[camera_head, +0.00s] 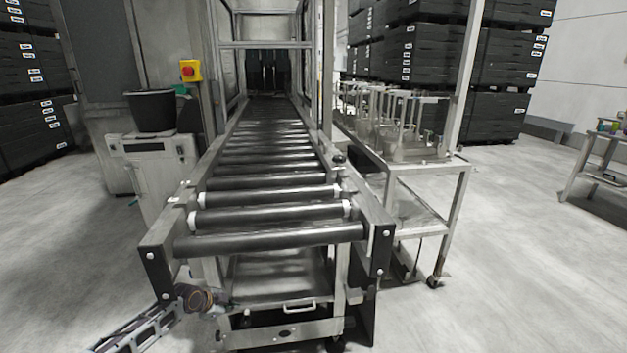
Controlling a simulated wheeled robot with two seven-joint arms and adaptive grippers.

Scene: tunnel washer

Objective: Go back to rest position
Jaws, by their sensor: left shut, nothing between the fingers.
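My left arm comes in from the bottom left. Its gripper (226,300) is shut and empty, low down at the front left of the roller conveyor (270,243). It shows in front of the conveyor's lower frame, below the front roller; whether it touches the frame I cannot tell. The conveyor's rollers are bare and run back into the tunnel opening (268,72). My right gripper is not in view.
A red emergency button on a yellow box (190,70) and a black bin (152,111) on a grey cabinet stand left. A wheeled metal cart (425,165) stands right of the conveyor. Black crates (505,57) are stacked behind. The floor at right (530,250) is clear.

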